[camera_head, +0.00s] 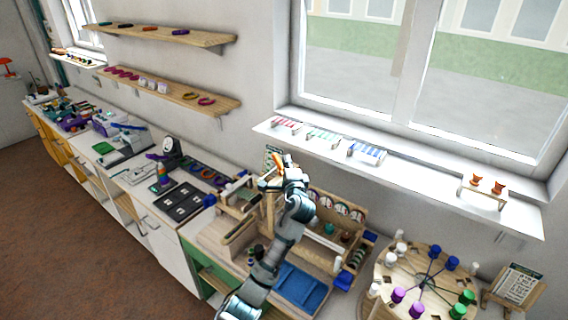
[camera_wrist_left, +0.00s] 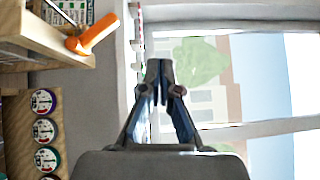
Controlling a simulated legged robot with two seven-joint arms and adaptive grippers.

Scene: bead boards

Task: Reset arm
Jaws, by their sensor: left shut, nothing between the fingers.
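My left gripper (camera_head: 286,160) is raised over the wooden workstation in the head view, with its grey arm coming up from the bottom. In the left wrist view its fingers (camera_wrist_left: 160,72) meet at the tips, shut and empty, pointing toward the window. An orange handle (camera_wrist_left: 94,33) lies near a wooden shelf edge to the left of the fingers, apart from them. My right gripper is in neither view.
A wooden holder with round spools (camera_head: 341,208) and a blue tray (camera_head: 299,287) stand by the arm. A round bead board (camera_head: 425,265) with coloured pegs is at right. The windowsill (camera_head: 400,172) holds small racks. Wooden shelves (camera_head: 172,90) hang at upper left.

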